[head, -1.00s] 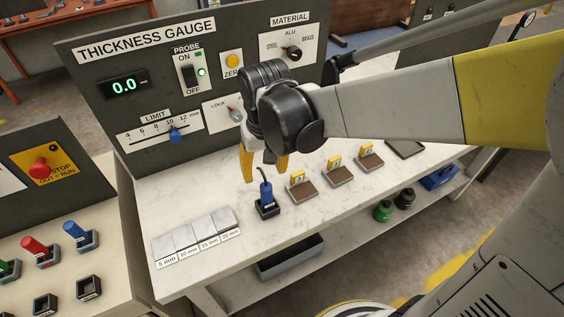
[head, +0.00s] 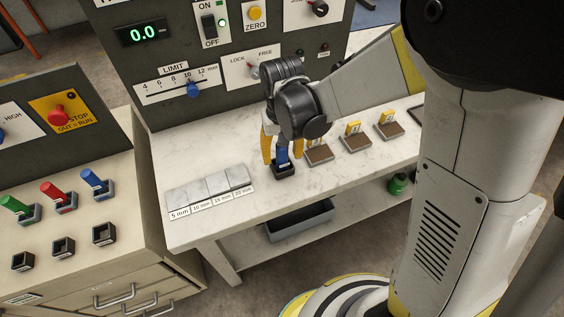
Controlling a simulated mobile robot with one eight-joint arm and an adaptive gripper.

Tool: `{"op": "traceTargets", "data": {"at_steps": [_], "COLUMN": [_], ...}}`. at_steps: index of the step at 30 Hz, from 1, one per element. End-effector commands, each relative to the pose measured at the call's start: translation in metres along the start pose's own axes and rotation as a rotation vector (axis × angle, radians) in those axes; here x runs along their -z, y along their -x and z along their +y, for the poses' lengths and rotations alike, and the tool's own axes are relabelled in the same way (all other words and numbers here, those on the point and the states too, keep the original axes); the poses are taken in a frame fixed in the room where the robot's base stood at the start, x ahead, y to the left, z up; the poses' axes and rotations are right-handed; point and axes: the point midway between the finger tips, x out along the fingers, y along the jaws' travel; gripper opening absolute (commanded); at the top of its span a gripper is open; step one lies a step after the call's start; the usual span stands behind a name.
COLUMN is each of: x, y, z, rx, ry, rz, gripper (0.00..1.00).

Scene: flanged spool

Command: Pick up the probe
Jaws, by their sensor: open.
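The probe (head: 283,156) is a blue handle standing upright in a small black holder (head: 284,171) on the white bench, in the head view. My gripper (head: 282,160) points down over it, with its yellow fingers open, one at the left of the blue handle and one at the right. The black wrist hides the top of the probe. I cannot tell whether the fingers touch it.
Grey thickness blocks (head: 210,187) lie to the left of the holder. Brown sample plates with yellow tags (head: 354,136) stand close by on the right. The gauge panel (head: 140,76) rises behind. The bench front between blocks and holder is clear.

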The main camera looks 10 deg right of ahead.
Motion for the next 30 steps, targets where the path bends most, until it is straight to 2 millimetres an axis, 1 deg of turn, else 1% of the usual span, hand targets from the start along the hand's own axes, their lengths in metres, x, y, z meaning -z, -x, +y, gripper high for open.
{"op": "traceTargets", "data": {"at_steps": [1, 3, 9, 10, 11, 12, 14, 15, 16, 26, 30], "x": [0.001, 0.0, 0.0, 0.0, 0.0, 0.0, 0.0, 0.0, 0.0, 0.0, 0.0], "y": [-0.012, -0.019, -0.018, -0.018, -0.018, -0.018, -0.018, -0.018, -0.018, -0.017, -0.009], "z": [0.0, 0.0, 0.0, 0.0, 0.0, 0.0, 0.0, 0.0, 0.0, 0.0, 0.0], "rx": [0.0, 0.0, 0.0, 0.0, 0.0, 0.0, 0.0, 0.0, 0.0, 0.0, 0.0], "ry": [0.0, 0.0, 0.0, 0.0, 0.0, 0.0, 0.0, 0.0, 0.0, 0.0, 0.0], "rz": [0.0, 0.0, 0.0, 0.0, 0.0, 0.0, 0.0, 0.0, 0.0, 0.0, 0.0], "gripper": [0.56, 0.56, 0.56, 0.54, 0.45, 0.33, 0.14, 0.02, 0.0, 0.0, 0.0]}}
